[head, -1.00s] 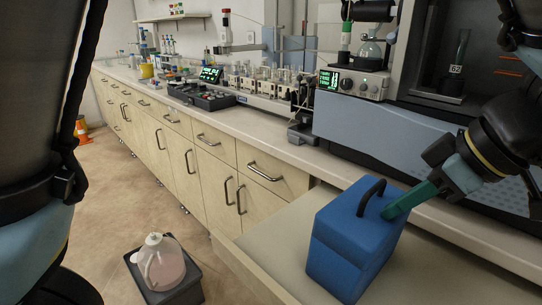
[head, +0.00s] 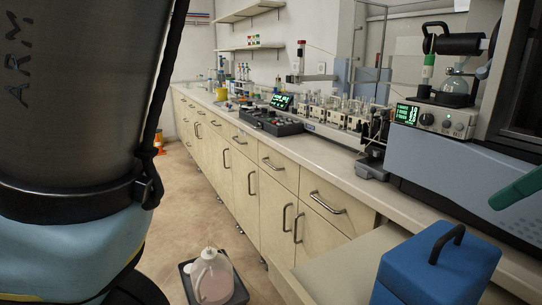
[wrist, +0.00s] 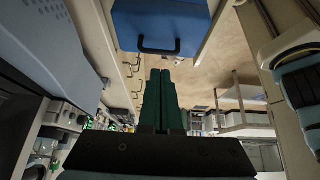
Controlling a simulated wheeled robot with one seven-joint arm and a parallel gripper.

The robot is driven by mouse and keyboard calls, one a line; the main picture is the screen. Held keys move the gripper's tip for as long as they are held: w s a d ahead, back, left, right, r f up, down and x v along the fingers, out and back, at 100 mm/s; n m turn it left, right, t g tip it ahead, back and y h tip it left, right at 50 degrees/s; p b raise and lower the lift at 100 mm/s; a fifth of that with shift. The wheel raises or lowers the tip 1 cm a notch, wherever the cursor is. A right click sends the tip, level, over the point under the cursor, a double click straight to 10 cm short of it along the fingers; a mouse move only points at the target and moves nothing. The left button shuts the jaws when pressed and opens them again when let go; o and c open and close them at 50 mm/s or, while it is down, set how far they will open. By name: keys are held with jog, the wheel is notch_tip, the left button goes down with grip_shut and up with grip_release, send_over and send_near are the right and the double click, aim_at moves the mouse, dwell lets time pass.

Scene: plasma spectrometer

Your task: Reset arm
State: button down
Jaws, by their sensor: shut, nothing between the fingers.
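My gripper (head: 519,189) shows only as a green finger part at the right edge of the head view, above a blue box. In the wrist view its two green fingers (wrist: 161,103) are closed together with nothing between them. The blue box (head: 432,272) with a black handle stands on the pale bench top at the lower right of the head view. In the wrist view the box (wrist: 162,18) lies beyond the fingertips, its handle near them in the picture. A gap separates gripper and box in the head view.
A large grey-blue instrument (head: 440,170) stands behind the box. The long counter (head: 322,155) carries a dark control panel (head: 271,121) and glassware. A jug (head: 212,278) sits in a dark tray on the floor. The floor left of the cabinets is mostly clear.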

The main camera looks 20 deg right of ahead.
jog(key=w+a+f+m+g+p, duration=0.1)
jog(key=w+a+f, duration=0.25)
jog(key=w, duration=0.45)
jog(key=w+a+f+m+g+p, duration=0.1)
jog(key=w+a+f+g, duration=0.1)
jog(key=w+a, duration=0.45)
jog(key=w+a+f+m+g+p, duration=0.1)
jog(key=w+a+f, duration=0.15)
jog(key=w, duration=0.65)
jog(key=w+a+f, duration=0.2)
jog(key=a, duration=0.7)
jog(key=w+a+f+h+p, duration=0.1)
jog(key=w+a+f, duration=0.1)
jog(key=a, duration=0.7)
jog(key=w+a+f+m+p, duration=0.1)
jog(key=w+a+f, duration=0.1)
jog(key=a, duration=0.7)
jog(key=shift+w+a+f+g+h, duration=0.2)
jog(key=shift+w+a+g+h, duration=0.15)
jog(key=shift+w, duration=0.5)
